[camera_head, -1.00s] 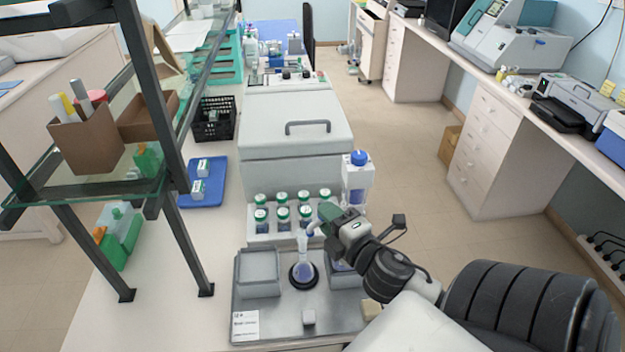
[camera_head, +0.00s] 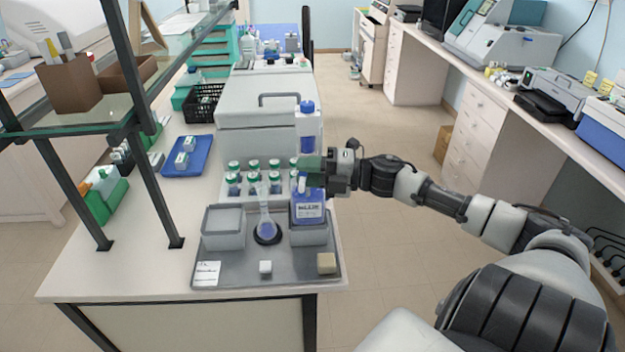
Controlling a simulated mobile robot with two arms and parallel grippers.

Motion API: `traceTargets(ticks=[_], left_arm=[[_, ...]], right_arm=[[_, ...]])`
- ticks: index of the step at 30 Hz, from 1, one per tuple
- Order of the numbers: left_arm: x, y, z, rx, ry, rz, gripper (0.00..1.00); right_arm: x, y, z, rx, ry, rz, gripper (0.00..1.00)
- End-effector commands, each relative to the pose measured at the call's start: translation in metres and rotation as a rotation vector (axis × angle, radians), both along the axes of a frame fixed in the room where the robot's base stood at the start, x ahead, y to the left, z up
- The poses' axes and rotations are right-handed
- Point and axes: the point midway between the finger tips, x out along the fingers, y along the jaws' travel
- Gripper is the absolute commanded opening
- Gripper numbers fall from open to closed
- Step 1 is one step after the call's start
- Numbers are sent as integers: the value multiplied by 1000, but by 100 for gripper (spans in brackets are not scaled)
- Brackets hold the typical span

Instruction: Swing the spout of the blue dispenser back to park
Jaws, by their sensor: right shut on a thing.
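The blue dispenser (camera_head: 309,209) is a labelled bottle of blue liquid, standing upright at the right of the grey tray (camera_head: 240,270). Its white spout (camera_head: 301,185) shows at the bottle's top, just below my right gripper (camera_head: 311,170). The flask (camera_head: 266,229) holds blue-violet liquid and stands upright on a dark round base left of the dispenser. My left gripper is out of view.
Several green-capped bottles (camera_head: 234,180) stand in a rack behind the tray.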

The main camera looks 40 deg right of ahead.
Motion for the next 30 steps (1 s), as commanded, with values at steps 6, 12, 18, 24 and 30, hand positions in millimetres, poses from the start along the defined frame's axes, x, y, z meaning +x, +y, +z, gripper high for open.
traceTargets(ticks=[6, 12, 18, 24, 30], left_arm=[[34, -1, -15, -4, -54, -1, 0], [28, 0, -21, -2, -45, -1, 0], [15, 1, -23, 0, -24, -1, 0], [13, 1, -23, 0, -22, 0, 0], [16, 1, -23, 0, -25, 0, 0]], right_arm=[[-2, -6, -2, 0, 0, 111, 0], [-4, -9, -1, 0, -1, 162, 0], [-5, -9, 0, 1, 0, 178, 0], [-6, -9, 0, 1, 1, 179, 0], [-6, -9, 0, 1, 1, 179, 41]])
